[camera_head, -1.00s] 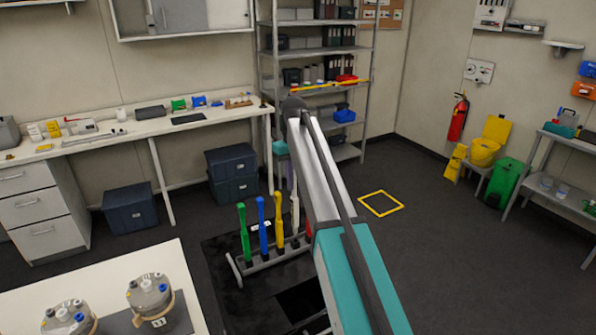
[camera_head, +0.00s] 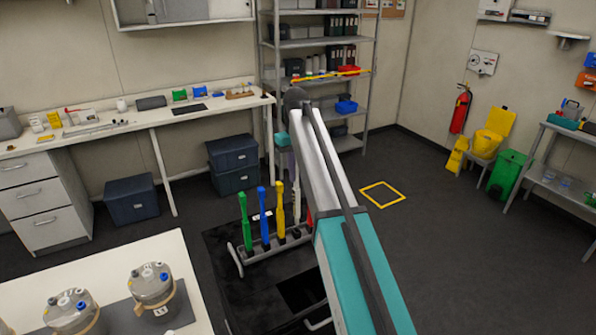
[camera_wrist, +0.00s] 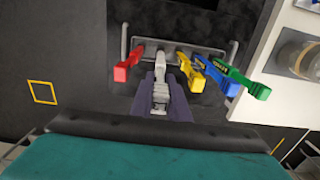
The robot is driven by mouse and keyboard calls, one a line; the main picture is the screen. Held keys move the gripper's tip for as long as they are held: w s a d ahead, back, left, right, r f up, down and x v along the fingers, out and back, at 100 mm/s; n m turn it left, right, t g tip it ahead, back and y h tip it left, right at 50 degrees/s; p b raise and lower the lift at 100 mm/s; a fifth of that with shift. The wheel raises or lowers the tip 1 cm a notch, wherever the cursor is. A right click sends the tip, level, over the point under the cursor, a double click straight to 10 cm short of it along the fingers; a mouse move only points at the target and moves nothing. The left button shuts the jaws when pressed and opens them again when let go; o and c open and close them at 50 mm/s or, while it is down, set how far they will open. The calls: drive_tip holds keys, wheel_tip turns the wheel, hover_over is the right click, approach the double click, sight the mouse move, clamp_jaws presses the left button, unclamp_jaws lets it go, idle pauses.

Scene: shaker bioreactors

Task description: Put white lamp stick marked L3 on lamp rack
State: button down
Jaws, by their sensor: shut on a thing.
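The lamp rack (camera_head: 240,262) is a grey metal frame on a black surface, holding a green stick (camera_head: 246,222), a blue stick (camera_head: 263,214) and a yellow stick (camera_head: 280,210). A red stick (camera_wrist: 129,64) stands at the other end of the rack in the wrist view. The white lamp stick (camera_wrist: 160,92) lies between the red and yellow sticks in the wrist view, its far end toward the rack. My gripper (camera_wrist: 160,100) has its purple fingers shut on the white stick. The L3 mark is not readable, and the arm hides part of the rack in the head view.
A white table (camera_head: 150,258) with round bioreactors (camera_head: 152,284) stands at front left. A yellow floor square (camera_head: 382,194) lies to the right. A workbench (camera_head: 130,124) and metal shelves (camera_head: 272,45) are behind. Open floor lies right of the arm.

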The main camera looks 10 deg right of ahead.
sight(296, 188)
drive_tip(key=shift+f+b, duration=0.75)
drive_tip(key=shift+f, duration=2.75)
idle(4.5)
